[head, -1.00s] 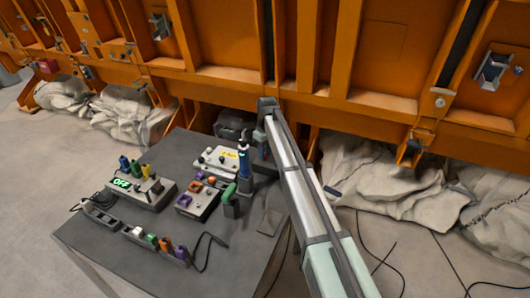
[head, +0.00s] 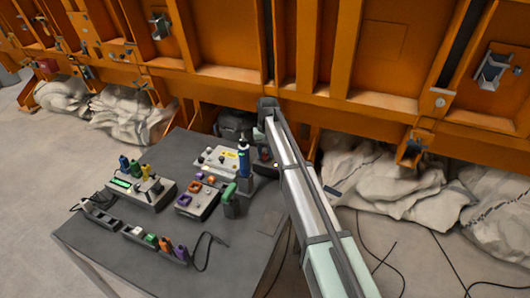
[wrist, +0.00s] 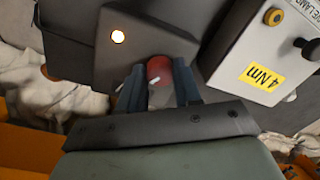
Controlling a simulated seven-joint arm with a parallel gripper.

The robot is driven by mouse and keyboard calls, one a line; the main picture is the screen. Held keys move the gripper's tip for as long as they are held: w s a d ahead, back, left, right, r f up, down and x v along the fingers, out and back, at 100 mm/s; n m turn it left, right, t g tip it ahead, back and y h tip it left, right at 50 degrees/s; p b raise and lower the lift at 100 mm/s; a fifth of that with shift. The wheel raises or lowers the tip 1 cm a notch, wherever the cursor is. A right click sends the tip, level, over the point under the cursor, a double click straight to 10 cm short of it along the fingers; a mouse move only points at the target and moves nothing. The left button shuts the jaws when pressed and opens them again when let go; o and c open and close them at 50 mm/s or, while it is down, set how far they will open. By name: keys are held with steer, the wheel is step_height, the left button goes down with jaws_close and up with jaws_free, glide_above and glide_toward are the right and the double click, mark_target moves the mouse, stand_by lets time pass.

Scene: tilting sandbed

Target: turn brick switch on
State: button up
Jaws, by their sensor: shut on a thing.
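The brick (wrist: 165,40) is a dark grey box in the wrist view, with a lit yellow-white lamp (wrist: 117,36) and a round red switch (wrist: 159,66) with a small white mark. My gripper (wrist: 160,82) has its two blue fingers on either side of the red switch and is shut on it. In the head view the brick (head: 263,153) is a dark box at the table's back right, partly behind my arm. My fingertips are hidden in the head view.
A white box with a yellow label (head: 230,154) stands close to the brick. A control box with a green display (head: 121,183), a button box (head: 197,200) and a green-handled tool (head: 229,195) share the grey table (head: 150,265). An orange wall rises behind.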

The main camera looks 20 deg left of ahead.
mark_target(267, 154)
stand_by(0.4)
steer(key=o, duration=1)
steer(key=shift+o, duration=0.2)
steer(key=shift+r, duration=0.1)
step_height(267, 154, up, 14)
steer(key=shift+w+d+f, duration=0.15)
steer(key=shift+d+f, duration=0.05)
steer(key=shift+d, duration=0.1)
